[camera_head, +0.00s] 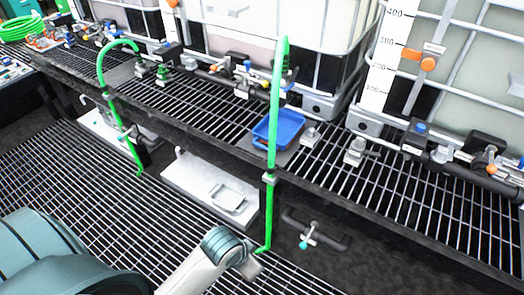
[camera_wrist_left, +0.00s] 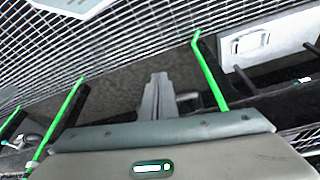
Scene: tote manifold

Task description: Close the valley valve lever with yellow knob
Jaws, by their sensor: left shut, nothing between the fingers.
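A small yellow spot (camera_head: 240,69), which looks like a knob, shows on the pipe fittings in front of the middle tote in the head view. It is too small to tell its lever's angle. My left arm comes in low at the bottom of the head view, and its end (camera_head: 246,266) is near the foot of a green hose, well below and in front of those fittings. In the left wrist view my left gripper (camera_wrist_left: 157,85) is shut and empty, over dark floor between green hoses. No yellow knob shows there. My right gripper is not in view.
A grated shelf (camera_head: 215,112) carries the valves and a blue tray (camera_head: 280,127). A green upright hose (camera_head: 274,110) stands in front of the shelf. Orange knobs (camera_head: 428,64) show at right. A white panel (camera_head: 190,180) and a low pipe valve (camera_head: 308,232) are below the shelf.

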